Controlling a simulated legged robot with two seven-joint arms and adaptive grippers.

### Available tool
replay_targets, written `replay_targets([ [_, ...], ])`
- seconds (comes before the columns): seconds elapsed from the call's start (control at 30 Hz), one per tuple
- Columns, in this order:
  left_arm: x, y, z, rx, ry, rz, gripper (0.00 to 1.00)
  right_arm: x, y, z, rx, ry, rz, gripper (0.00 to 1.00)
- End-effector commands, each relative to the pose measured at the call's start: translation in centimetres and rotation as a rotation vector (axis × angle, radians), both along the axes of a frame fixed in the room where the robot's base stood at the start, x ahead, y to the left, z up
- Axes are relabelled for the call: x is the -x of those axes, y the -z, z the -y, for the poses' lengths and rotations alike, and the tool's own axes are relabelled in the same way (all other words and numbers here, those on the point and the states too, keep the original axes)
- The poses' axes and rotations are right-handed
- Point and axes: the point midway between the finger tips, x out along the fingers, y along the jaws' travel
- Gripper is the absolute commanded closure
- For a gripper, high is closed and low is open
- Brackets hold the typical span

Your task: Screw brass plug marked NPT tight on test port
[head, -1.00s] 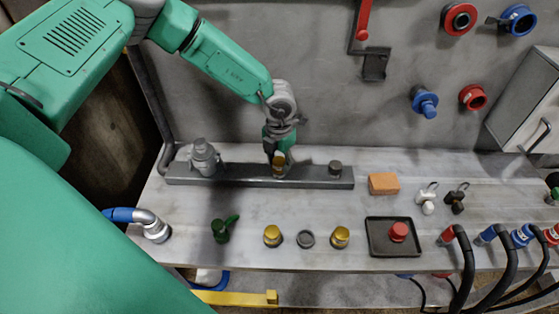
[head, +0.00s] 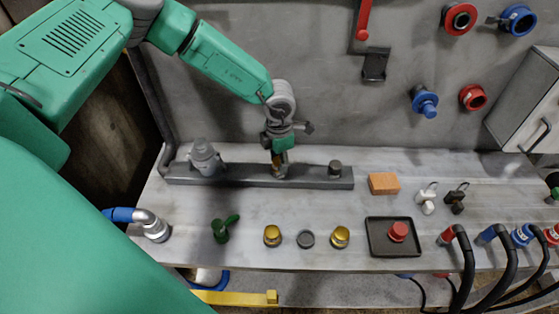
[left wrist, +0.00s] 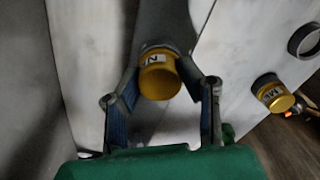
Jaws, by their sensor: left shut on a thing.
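The brass plug with a label on which an N shows (left wrist: 160,80) is between the fingers of my left gripper (left wrist: 160,92) in the left wrist view. In the head view my left gripper (head: 279,158) points down over the middle of the grey bar (head: 320,176), shut on this plug. The plug stands upright at the bar's middle port, which is mostly hidden under it. I cannot tell how far it is threaded. Two other brass plugs (head: 272,236) (head: 340,237) stand on the bench in front. My right gripper is not in view.
A grey fitting (head: 204,157) and a dark stub (head: 335,168) stand on the bar, either side of my gripper. A grey ring (head: 306,239), a green valve (head: 224,229), an orange block (head: 383,183) and a dark tray (head: 380,245) with a red cap lie on the bench.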

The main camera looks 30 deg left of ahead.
Motion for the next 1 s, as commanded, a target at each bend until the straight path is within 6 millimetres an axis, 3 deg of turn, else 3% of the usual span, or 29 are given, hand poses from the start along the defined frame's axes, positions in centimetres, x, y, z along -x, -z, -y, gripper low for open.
replay_targets([
  [0.3, 0.04, 0.07, -0.03, 0.001, 0.38, -0.001, 1.0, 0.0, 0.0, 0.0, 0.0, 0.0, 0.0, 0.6],
  [0.6, 0.04, 0.07, -0.03, 0.0, 0.431, 0.0, 1.0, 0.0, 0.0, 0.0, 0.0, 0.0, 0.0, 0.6],
  [0.63, 0.04, 0.07, -0.03, 0.0, 0.431, 0.0, 0.6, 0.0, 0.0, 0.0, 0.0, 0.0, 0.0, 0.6],
  [0.7, 0.04, 0.07, -0.03, 0.0, 0.43, 0.0, 0.42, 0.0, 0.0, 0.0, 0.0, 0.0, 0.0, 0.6],
  [1.0, 0.03, 0.07, -0.01, 0.0, 0.429, 0.0, 0.46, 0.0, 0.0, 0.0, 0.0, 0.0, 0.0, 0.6],
])
